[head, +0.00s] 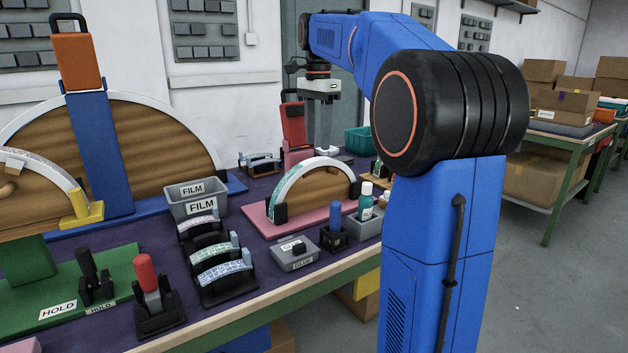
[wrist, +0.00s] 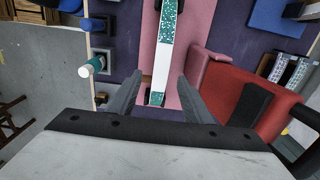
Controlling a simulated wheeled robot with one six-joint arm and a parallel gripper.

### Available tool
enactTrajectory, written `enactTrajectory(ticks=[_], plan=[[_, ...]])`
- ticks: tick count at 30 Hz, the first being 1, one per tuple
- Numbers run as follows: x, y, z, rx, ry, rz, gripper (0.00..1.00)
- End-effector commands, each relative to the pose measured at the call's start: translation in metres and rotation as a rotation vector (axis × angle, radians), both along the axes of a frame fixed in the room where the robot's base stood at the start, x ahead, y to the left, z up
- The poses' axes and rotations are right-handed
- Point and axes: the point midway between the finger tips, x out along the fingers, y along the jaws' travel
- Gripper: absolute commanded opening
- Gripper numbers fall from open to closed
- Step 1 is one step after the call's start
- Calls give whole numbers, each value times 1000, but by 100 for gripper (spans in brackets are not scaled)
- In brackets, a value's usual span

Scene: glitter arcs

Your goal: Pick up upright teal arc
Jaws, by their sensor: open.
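The upright teal arc (head: 287,189) stands on edge over a curved brown wooden form on a pink base (head: 262,227) in the head view. In the wrist view the arc (wrist: 162,62) runs as a narrow strip with teal glitter and a white stretch, over the pink base. My gripper (wrist: 157,88) is open, with one finger on each side of the strip. No contact with the strip is visible.
A red clamp-like piece (wrist: 250,90) is close on the right in the wrist view. A teal bottle with a white cap (wrist: 92,66) stands to the left. Black holders with glittery arcs (head: 223,272), a grey FILM bin (head: 197,207) and a CLUE box (head: 293,257) crowd the bench.

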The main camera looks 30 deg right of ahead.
Motion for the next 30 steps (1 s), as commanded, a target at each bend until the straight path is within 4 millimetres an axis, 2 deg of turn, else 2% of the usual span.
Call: enactTrajectory(ticks=[3, 9, 17, 25, 30], plan=[[-1, 0, -23, 1, 4, 1, 45], [0, 0, -52, 1, 2, 1, 45], [0, 1, -68, 0, 0, 1, 45], [2, 3, -103, 1, 2, 1, 45], [3, 3, -115, 0, 0, 1, 45]])
